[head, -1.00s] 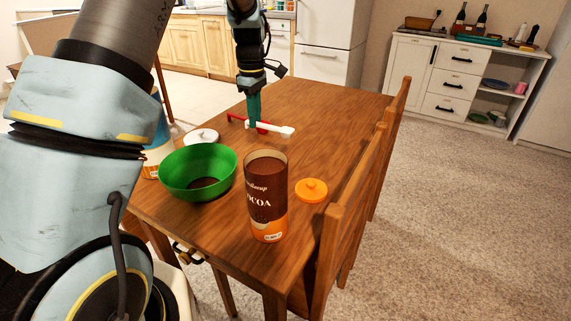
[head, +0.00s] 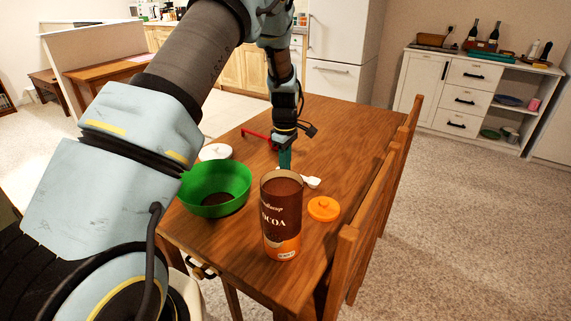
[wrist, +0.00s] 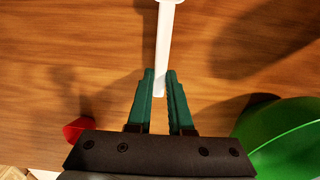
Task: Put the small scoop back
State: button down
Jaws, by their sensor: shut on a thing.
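My gripper (head: 285,162) is shut on the handle of a white scoop (head: 312,182), just behind the cocoa canister. In the wrist view, the green fingers of my gripper (wrist: 160,95) hold the end of the scoop's white handle (wrist: 163,50); its head is cut off at the top edge. A red scoop (head: 259,135) lies on the table farther back; only a red piece of it (wrist: 78,130) shows in the wrist view. The brown and orange cocoa canister (head: 282,222) stands upright without its lid. Its apparent orange lid (head: 323,208) lies to its right.
A green bowl (head: 216,190) with dark contents stands left of the canister. A white round lid (head: 215,152) lies behind it. The wooden table (head: 340,125) is clear toward the back right. Wooden chairs (head: 352,235) line its right edge.

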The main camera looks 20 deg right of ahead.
jog(key=shift+f, duration=0.15)
jog(key=c, duration=0.8)
grip_release()
notch_tip(320, 180, up, 12)
jog(key=b, duration=0.3)
jog(key=s+a+r+m, duration=0.1)
jog(key=s+a+m, duration=0.1)
jog(key=a, duration=0.7)
jog(key=s+a+r+m, duration=0.1)
jog(key=s+a+m, duration=0.1)
jog(key=a, duration=0.8)
jog(key=s+a+m, duration=0.1)
jog(key=s+a, duration=0.3)
jog(key=s+a+m+t, duration=0.1)
jog(key=s+a+m, duration=0.1)
jog(key=s+a, duration=0.2)
jog(key=s+a+m, duration=0.2)
jog(key=s+a, duration=0.2)
jog(key=s, duration=0.1)
jog(key=shift+a+f+t, duration=0.2)
jog(key=shift+f+t, duration=0.1)
jog(key=shift+f, duration=0.05)
